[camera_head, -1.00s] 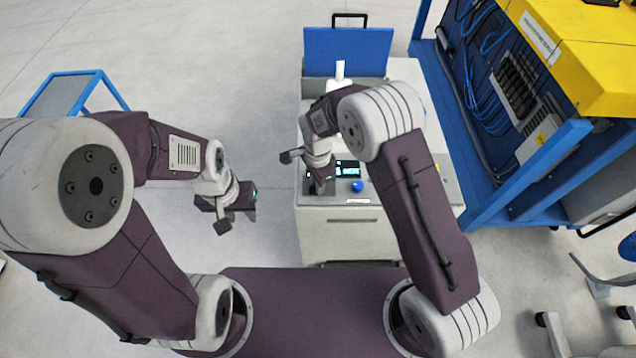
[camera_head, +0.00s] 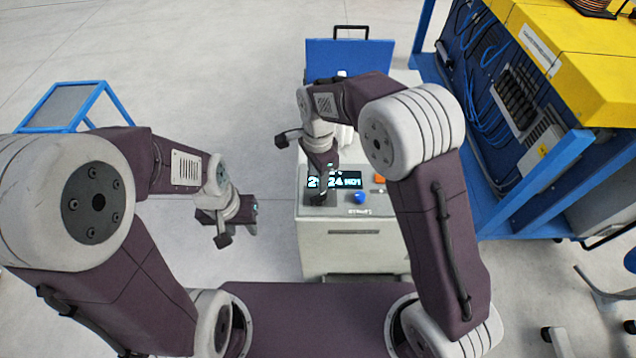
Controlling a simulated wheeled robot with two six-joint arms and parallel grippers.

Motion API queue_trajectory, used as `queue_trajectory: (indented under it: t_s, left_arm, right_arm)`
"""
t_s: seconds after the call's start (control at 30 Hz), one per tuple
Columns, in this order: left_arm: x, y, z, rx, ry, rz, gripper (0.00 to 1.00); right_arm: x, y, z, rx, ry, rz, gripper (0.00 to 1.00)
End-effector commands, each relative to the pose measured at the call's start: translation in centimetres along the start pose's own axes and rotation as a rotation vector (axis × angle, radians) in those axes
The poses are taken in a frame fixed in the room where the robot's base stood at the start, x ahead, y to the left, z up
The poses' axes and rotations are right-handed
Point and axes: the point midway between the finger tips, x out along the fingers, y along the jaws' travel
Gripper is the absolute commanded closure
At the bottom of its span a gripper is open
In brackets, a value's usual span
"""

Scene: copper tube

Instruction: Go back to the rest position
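My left gripper (camera_head: 232,222) hangs over open floor, left of the grey machine. It is small and dark in the view, and its finger gap cannot be made out. My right gripper (camera_head: 303,160) is over the left front part of the grey machine (camera_head: 340,250), in front of the lit display (camera_head: 345,180). Its fingers look spread apart, with nothing seen between them.
A blue-framed rack with a yellow top (camera_head: 570,60) stands at right. A blue-framed stand (camera_head: 62,106) is at left. Floor between the stand and machine is clear.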

Motion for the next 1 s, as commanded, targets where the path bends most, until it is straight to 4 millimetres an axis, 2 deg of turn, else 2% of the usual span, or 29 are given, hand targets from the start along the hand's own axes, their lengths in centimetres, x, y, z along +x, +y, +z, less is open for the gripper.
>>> queue_trajectory:
  t_s: [0.47,0.53,0.63,0.67,0.73,0.8,0.87,0.9,1.0]
  left_arm:
    - [0.0,0.0,0.0,0.0,0.0,0.0,0.64]
    - [0.0,0.0,0.0,0.0,0.0,0.0,0.64]
    - [0.1,0.0,0.0,0.0,0.0,0.0,0.64]
    - [0.1,0.0,0.0,0.0,0.0,0.0,0.64]
    - [0.2,0.0,0.0,0.0,0.0,0.0,0.64]
    - [0.3,0.0,0.0,0.0,0.0,0.0,0.64]
    - [0.3,0.0,0.0,0.0,0.0,0.0,0.64]
    - [0.3,0.0,0.0,0.0,0.0,0.0,0.64]
    - [0.4,0.0,0.0,0.0,0.0,0.0,0.64]
  right_arm:
    - [0.0,0.0,-0.1,0.003,0.0,0.0,0.64]
    - [-0.4,-0.1,-1.1,0.026,0.001,-0.01,0.64]
    - [-2.9,-0.1,-4.1,0.096,0.006,-0.061,0.64]
    - [-3.6,0.8,-5.3,0.128,0.007,-0.065,0.64]
    - [-4.7,4.0,-7.8,0.2,0.008,-0.065,0.64]
    - [-4.9,7.6,-9.6,0.18,0.011,-0.068,0.64]
    - [-4.7,10.6,-10.4,0.107,0.016,-0.072,0.64]
    - [-4.3,12.7,-10.7,0.034,0.02,-0.073,0.64]
    - [-2.6,18.0,-10.3,-0.24,0.033,-0.071,0.64]
